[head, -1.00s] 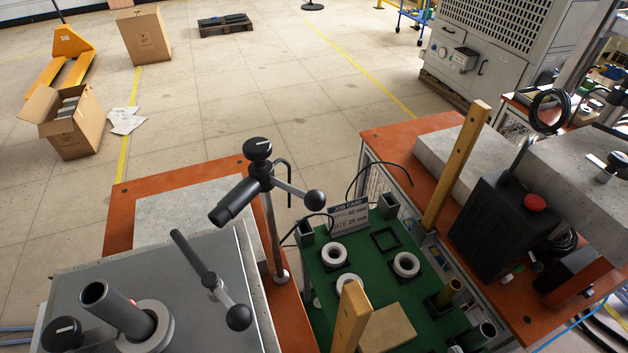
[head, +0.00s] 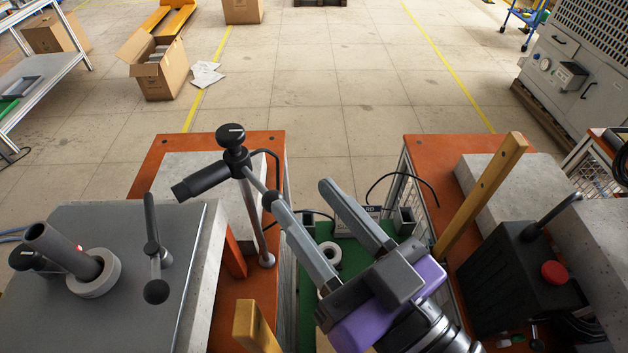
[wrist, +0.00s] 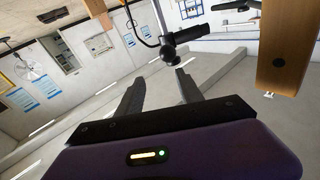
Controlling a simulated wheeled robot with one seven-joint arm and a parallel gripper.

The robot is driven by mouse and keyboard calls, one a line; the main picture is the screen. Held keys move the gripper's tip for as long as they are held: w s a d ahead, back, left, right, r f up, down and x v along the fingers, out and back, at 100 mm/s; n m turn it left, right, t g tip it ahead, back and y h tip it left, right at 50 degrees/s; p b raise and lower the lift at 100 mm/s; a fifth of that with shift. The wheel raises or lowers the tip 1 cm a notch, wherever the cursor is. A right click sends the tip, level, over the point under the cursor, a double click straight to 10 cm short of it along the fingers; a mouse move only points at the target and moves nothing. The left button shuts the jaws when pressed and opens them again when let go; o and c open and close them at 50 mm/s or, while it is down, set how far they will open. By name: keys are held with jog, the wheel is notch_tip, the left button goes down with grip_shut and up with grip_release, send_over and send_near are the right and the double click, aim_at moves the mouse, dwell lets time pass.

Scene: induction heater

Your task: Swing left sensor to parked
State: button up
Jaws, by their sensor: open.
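The left sensor (head: 205,180) is a black barrel on a thin upright post, with a black knob on top and a short arm ending in a black ball. Its barrel points left, toward the grey-topped unit. My gripper (head: 300,196) is open, its two grey fingers reaching up and left from the purple body. The left fingertip is at the ball, overlapping it in the head view; I cannot tell whether they touch. In the wrist view the sensor (wrist: 190,36) shows beyond the open fingers (wrist: 158,82), with its ball just past and between the fingertips.
A grey-topped unit with a tilted tube (head: 60,248) and a ball lever (head: 154,250) stands at left. Wooden posts (head: 484,192) rise at right and front. A black box with a red button (head: 553,272) is at right. The green board (head: 305,300) is partly hidden by my gripper.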

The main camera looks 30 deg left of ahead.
aim_at(263, 187)
jog(key=a, duration=0.2)
jog(key=a+f+n+g+p, duration=0.1)
jog(key=a, duration=0.2)
jog(key=w+a+f+g+p, duration=0.1)
jog(key=a, duration=0.1)
jog(key=shift+a+f, duration=0.1)
jog(key=shift+a, duration=0.25)
jog(key=shift+c, duration=0.4)
grip_shut()
dwell(0.9)
